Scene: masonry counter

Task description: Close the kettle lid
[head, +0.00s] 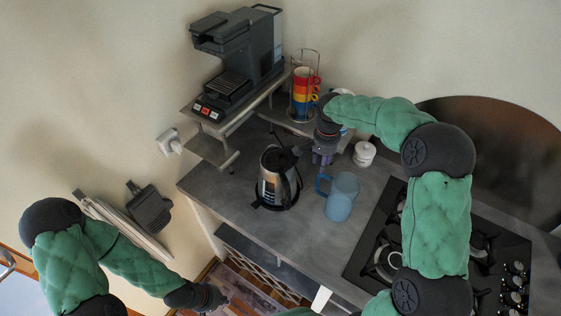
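The kettle (272,189), dark and silver, stands upright on the grey counter. Its dark lid (284,139) appears raised above the body, tilted up at the back. My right gripper (322,158) points down just right of and behind the kettle, close to the lid side; a gap to the kettle seems visible, but contact with the lid is unclear. Its fingers are small and I cannot tell whether they are open. My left gripper (217,301) is low at the bottom, beyond the counter's front edge and away from the kettle; its finger state is unclear.
A blue mug (341,197) stands right of the kettle, with a white lidded jar (364,154) behind it. A coffee machine (238,60) sits on a raised shelf beside a rack of coloured cups (304,90). A gas hob (380,235) lies right.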

